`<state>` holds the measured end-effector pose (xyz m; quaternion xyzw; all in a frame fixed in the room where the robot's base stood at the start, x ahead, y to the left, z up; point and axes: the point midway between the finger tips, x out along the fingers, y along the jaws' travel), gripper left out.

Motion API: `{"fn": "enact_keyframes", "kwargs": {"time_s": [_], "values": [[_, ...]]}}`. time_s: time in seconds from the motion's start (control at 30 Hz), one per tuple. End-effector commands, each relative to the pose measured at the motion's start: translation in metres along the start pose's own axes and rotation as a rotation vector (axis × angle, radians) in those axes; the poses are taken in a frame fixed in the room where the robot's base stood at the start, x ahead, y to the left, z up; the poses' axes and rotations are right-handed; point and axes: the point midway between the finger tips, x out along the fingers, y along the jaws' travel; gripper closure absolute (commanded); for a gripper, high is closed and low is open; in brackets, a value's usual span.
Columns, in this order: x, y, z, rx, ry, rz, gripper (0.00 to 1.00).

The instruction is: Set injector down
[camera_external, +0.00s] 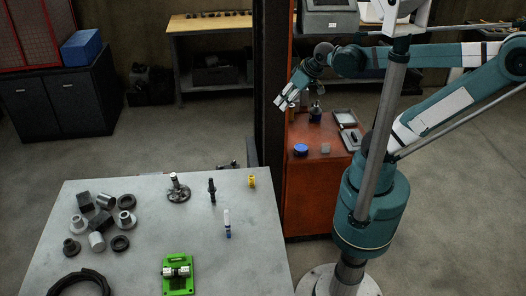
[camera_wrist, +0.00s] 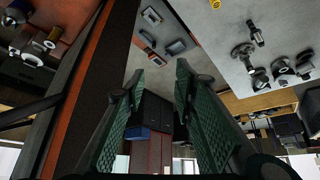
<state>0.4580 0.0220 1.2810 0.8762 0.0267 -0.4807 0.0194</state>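My gripper (camera_external: 284,99) is raised above the floor, just left of the red cabinet and beyond the pale table. In the wrist view its two green-padded fingers (camera_wrist: 160,80) are spread apart, with nothing between them. A slim dark part, which looks like the injector (camera_external: 212,191), stands upright on the table, well below and left of my gripper. It also shows in the wrist view (camera_wrist: 255,33) at the upper right. No injector is visible in my gripper.
The table (camera_external: 140,235) carries a round-based part (camera_external: 178,190), a yellow piece (camera_external: 252,182), a white-and-blue tube (camera_external: 227,224), a green fixture (camera_external: 178,287) and several grey rings and blocks. The red cabinet (camera_external: 312,190) holds a blue round item (camera_external: 300,149) and a tray (camera_external: 350,140). A dark post (camera_external: 270,90) stands close by.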

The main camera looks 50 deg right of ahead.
Motion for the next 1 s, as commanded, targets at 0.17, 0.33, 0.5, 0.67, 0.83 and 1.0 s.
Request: {"fn": "enact_keyframes", "kwargs": {"time_s": [0.17,0.33,0.5,0.67,0.83,1.0], "values": [[-0.007,0.015,0.013,0.040,0.035,0.020,0.72],[-0.009,0.020,0.019,0.057,0.051,0.029,0.72],[-0.010,0.021,0.019,0.060,0.054,0.030,0.72],[-0.010,0.021,0.019,0.060,0.054,0.030,0.72],[-0.007,0.021,0.021,0.059,0.054,0.030,0.72],[0.003,0.021,0.027,0.059,0.054,0.030,0.72]]}}
